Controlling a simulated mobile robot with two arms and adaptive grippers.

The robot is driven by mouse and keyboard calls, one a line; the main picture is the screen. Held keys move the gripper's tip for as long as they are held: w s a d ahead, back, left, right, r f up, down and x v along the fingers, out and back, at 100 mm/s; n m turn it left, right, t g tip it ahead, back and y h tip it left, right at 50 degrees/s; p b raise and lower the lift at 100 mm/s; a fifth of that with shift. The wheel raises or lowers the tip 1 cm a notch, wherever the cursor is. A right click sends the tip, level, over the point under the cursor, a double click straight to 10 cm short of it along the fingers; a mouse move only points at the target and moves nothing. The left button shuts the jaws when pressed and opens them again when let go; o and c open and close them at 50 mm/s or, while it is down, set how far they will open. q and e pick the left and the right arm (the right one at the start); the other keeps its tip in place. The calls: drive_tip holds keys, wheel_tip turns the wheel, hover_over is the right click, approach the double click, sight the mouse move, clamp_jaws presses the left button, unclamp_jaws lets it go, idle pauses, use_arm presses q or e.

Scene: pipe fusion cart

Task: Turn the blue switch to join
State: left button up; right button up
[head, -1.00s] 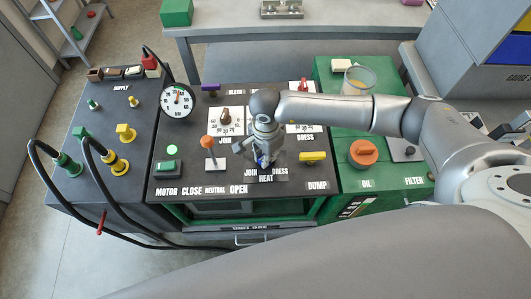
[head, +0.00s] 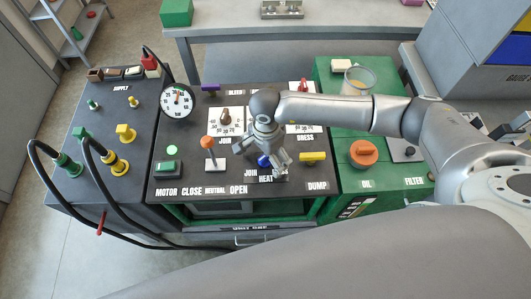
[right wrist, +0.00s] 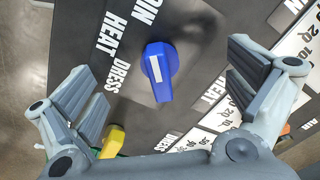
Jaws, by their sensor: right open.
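The blue switch (head: 264,160) sits on the dark middle panel above the word HEAT. In the right wrist view the blue switch (right wrist: 160,72) has a white stripe on it, with the labels JOIN, HEAT and DRESS to its left. I cannot tell surely which label its stripe marks. My right gripper (head: 264,157) is over the switch in the head view. In the right wrist view my right gripper (right wrist: 165,85) is open, its fingers apart on both sides of the switch and not touching it. My left gripper is not in view.
A yellow knob (head: 313,156) is close to the right of the switch. An orange-topped lever (head: 208,143) and a green button (head: 167,165) are to the left. An orange cap (head: 363,152) is on the green cabinet. Black hoses (head: 125,215) loop at the left.

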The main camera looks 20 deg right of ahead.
drive_tip(key=shift+r, duration=0.1)
wheel_tip(320, 180, up, 6)
drive_tip(key=p, duration=0.3)
drive_tip(key=shift+s+a, duration=0.1)
idle(0.6)
